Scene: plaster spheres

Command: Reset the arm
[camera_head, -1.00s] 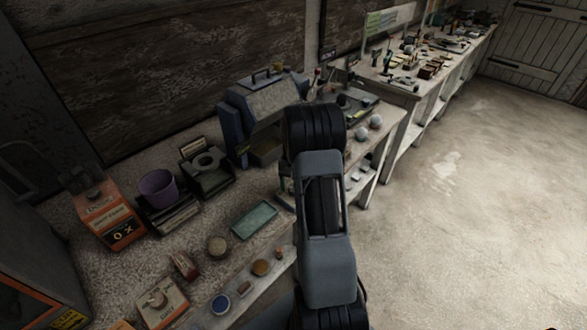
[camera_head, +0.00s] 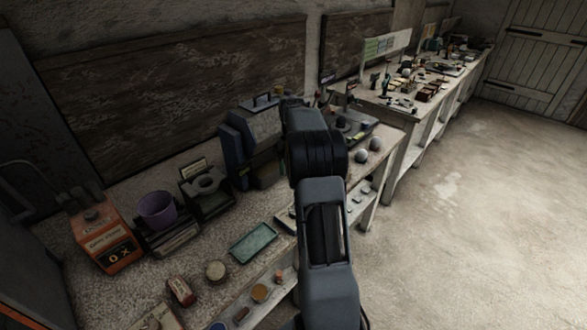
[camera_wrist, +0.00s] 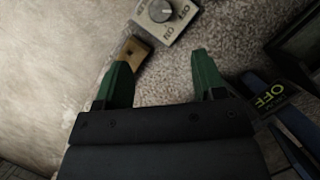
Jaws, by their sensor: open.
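My gripper (camera_wrist: 162,82) shows in the wrist view with its two green fingers spread apart and nothing between them. Beyond the fingertips is the speckled bench top (camera_wrist: 225,45). My arm rises through the middle of the head view, and its end is hidden there behind the arm itself. Two pale plaster spheres (camera_head: 369,150) sit on the bench just right of my arm.
In the wrist view, a grey dial box (camera_wrist: 165,18) and a brown block (camera_wrist: 133,50) lie close to the fingertips. Open floor (camera_head: 470,190) is at right.

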